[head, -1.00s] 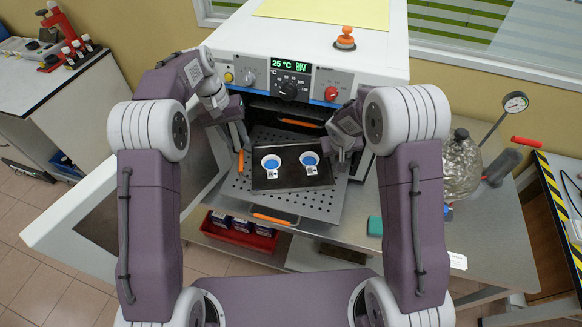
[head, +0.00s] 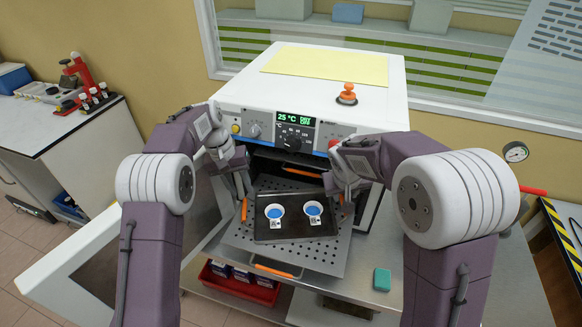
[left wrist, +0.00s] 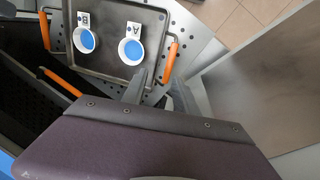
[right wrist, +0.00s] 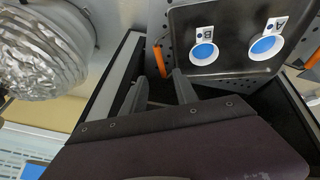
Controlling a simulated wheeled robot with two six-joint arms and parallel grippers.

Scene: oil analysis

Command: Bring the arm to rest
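My left gripper (head: 243,192) is at the left end of a dark tray (head: 297,232), its open fingers beside an orange handle (left wrist: 171,60) in the left wrist view. I cannot tell whether they touch it. My right gripper (head: 347,200) is at the tray's right end, its fingers apart near the other orange handle (right wrist: 158,62). The tray lies on a perforated metal shelf (head: 328,257) pulled out of the white oven (head: 285,95). Two white dishes with blue content, dish A (head: 274,211) and dish B (head: 313,208), stand on the tray.
The oven door (head: 75,265) hangs open at the left. A foil-covered round object (right wrist: 42,50) stands right of the oven. A red box (head: 240,284) is below the shelf. A teal block (head: 382,279) lies on the metal table. A side bench (head: 50,130) is far left.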

